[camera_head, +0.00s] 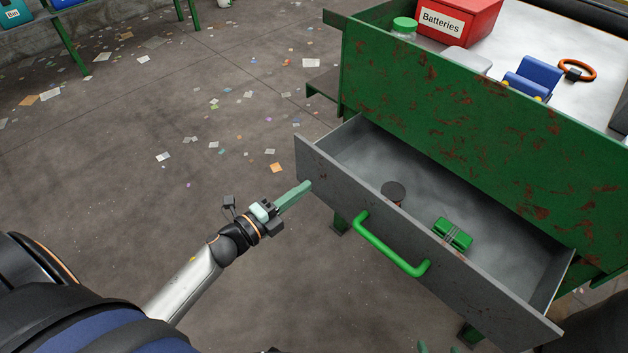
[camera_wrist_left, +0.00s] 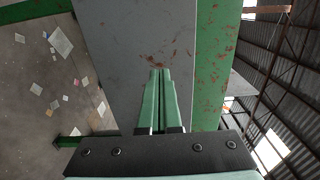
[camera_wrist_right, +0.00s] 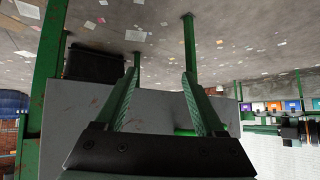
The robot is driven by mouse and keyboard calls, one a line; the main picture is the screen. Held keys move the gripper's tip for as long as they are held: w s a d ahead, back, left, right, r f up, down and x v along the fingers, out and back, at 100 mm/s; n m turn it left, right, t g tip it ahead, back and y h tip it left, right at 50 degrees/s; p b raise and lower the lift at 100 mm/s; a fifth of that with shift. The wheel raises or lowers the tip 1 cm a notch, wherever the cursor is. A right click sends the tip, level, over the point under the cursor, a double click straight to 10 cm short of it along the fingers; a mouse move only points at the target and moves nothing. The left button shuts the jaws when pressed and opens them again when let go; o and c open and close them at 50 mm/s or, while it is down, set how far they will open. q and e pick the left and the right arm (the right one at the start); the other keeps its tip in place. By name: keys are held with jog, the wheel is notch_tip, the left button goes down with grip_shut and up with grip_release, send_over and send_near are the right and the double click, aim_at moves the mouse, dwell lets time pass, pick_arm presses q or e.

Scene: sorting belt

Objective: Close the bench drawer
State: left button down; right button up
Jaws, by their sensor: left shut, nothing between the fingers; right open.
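The bench drawer (camera_head: 330,165) is pulled out of the green, rust-flecked bench (camera_head: 440,110). Its grey front also fills the middle of the left wrist view (camera_wrist_left: 125,40). A green bar handle (camera_head: 390,248) is on the front. My left gripper (camera_head: 309,185) is shut and empty, its tips at the left end of the drawer front; they also show in the left wrist view (camera_wrist_left: 160,73). I cannot tell whether they touch it. My right gripper (camera_wrist_right: 160,78) is open and empty, before a grey panel; only its tips show at the head view's bottom edge.
Inside the drawer lie a dark round-topped item (camera_head: 393,190) and a green item (camera_head: 453,234). On the bench stand a red Batteries box (camera_head: 460,18), a green-lidded jar (camera_head: 404,30) and a blue item (camera_head: 535,76). The littered floor left of the drawer is open.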

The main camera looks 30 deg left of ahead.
aim_at(324, 174)
pick_arm(q)
jog(key=shift+x, duration=2.15)
pick_arm(e)
jog(key=shift+f, duration=0.1)
pick_arm(q)
jog(key=shift+w, duration=0.1)
